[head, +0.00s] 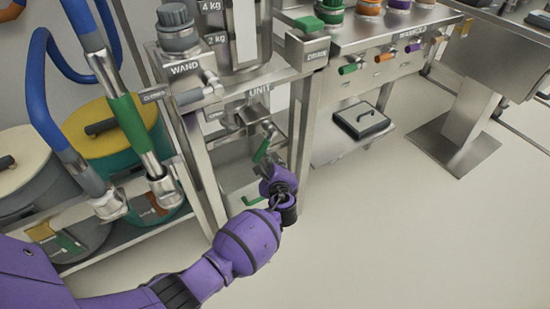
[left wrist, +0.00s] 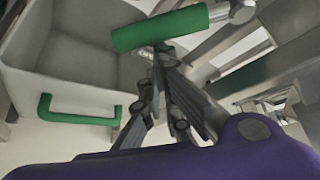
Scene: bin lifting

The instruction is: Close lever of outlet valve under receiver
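The receiver (head: 216,48) with its kg marks stands at the top of the metal frame. Below it is the outlet valve (head: 257,122), whose green lever (head: 262,150) slants down toward my left gripper (head: 277,180). In the left wrist view the lever's green grip (left wrist: 160,29) lies across the top, with a metal joint at its right end. My left gripper (left wrist: 163,58) is just below this grip, its fingertips drawn together with nothing seen between them. Whether the tips touch the lever I cannot tell. My right gripper is not in view.
A grey bin with a green handle (left wrist: 80,108) is under the valve, close to my left gripper. Frame legs stand beside it. Drums (head: 112,130) and blue hoses (head: 45,75) are at the left. The floor (head: 400,230) at the right is clear.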

